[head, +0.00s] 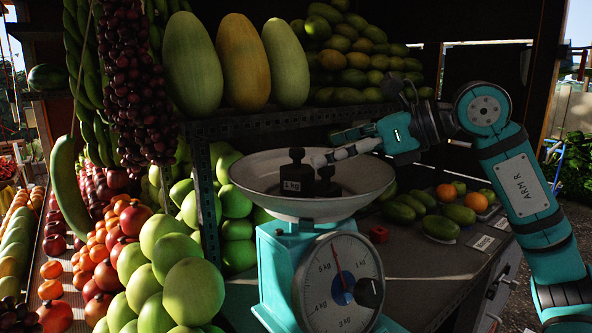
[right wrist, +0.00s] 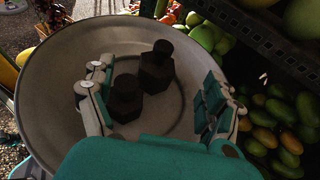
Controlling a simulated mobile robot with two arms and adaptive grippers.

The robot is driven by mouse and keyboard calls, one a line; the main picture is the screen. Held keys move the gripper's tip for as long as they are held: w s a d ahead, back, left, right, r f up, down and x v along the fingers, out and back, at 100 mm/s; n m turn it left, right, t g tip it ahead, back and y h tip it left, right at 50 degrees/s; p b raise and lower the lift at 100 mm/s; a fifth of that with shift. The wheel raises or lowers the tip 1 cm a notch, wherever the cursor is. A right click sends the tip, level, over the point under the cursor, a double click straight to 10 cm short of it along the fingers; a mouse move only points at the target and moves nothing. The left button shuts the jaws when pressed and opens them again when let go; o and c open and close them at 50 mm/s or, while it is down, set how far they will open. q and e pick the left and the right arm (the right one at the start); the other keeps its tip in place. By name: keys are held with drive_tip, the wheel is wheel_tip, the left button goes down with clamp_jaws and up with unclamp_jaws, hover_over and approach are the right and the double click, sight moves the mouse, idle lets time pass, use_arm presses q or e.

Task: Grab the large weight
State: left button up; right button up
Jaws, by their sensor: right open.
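A black weight marked 1 kg (head: 297,175) stands upright in the round metal pan (head: 262,200) of a teal dial scale. A second dark weight (head: 326,184) stands beside it, partly hidden behind my fingers. In the right wrist view both show: the farther weight (right wrist: 157,70) looks bigger and the nearer one (right wrist: 125,101) smaller. My right gripper (head: 328,158) reaches over the pan from the right. Its fingers are spread, with the weights between or just beyond them, and nothing is gripped. My left gripper is not in view.
The teal scale body with its dial (head: 338,285) carries the pan. A metal shelf (head: 260,122) with melons stands close behind. Green fruit (head: 190,290) is piled to the left. Mangoes (head: 440,226) and a small red object (head: 379,234) lie on the counter at right.

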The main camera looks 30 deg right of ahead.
sight(297, 160)
drive_tip(key=shift+p+x, duration=0.3)
drive_tip(key=shift+x, duration=0.85)
drive_tip(key=shift+w+a+r+p, duration=0.1)
drive_tip(key=shift+w+a+p, duration=0.15)
drive_tip(key=shift+w+p, duration=0.1)
drive_tip(key=p+x, duration=0.2)
drive_tip(key=x, duration=0.1)
drive_tip(key=shift+w+a, duration=0.15)
drive_tip(key=shift+w, duration=0.15)
drive_tip(key=shift+w+a+f, duration=0.15)
drive_tip(key=shift+w+f, duration=0.1)
drive_tip(key=shift+w, duration=0.05)
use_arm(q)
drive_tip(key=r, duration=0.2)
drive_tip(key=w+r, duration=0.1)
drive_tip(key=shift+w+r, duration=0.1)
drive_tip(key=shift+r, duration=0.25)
use_arm(e)
drive_tip(key=shift+s, duration=0.15)
drive_tip(key=shift+c, duration=1.3)
clamp_jaws()
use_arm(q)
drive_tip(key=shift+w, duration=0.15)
use_arm(e)
drive_tip(key=shift+r, duration=0.2)
